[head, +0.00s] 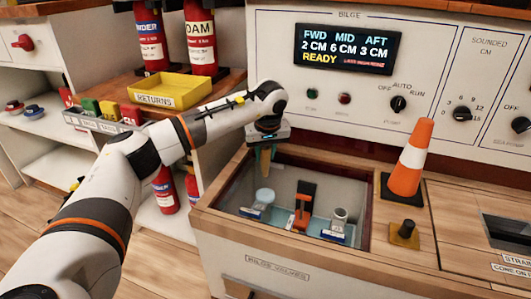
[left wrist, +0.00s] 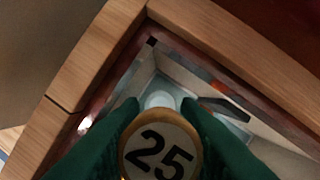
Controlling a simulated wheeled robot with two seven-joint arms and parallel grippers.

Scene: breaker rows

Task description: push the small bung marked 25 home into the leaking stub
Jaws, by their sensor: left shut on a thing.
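My left gripper (head: 266,142) points down over the left part of the open bilge well (head: 375,215). It is shut on the small bung (left wrist: 160,148), a tan wooden plug with a black 25 on its top face. In the head view the bung (head: 265,163) hangs upright below the fingers. Below it stands a stub with a pale blue round top (head: 265,196), apart from the bung. This pale top (left wrist: 159,100) shows just past the bung in the left wrist view. A second, grey stub (head: 339,217) stands at the right. My right gripper is not in view.
An orange and black valve lever (head: 303,207) stands between the stubs. The well's wooden rim surrounds them. An orange cone (head: 410,165) and a small yellow-based object (head: 404,234) stand to the right. The bilge panel (head: 347,48) rises behind; its display reads READY.

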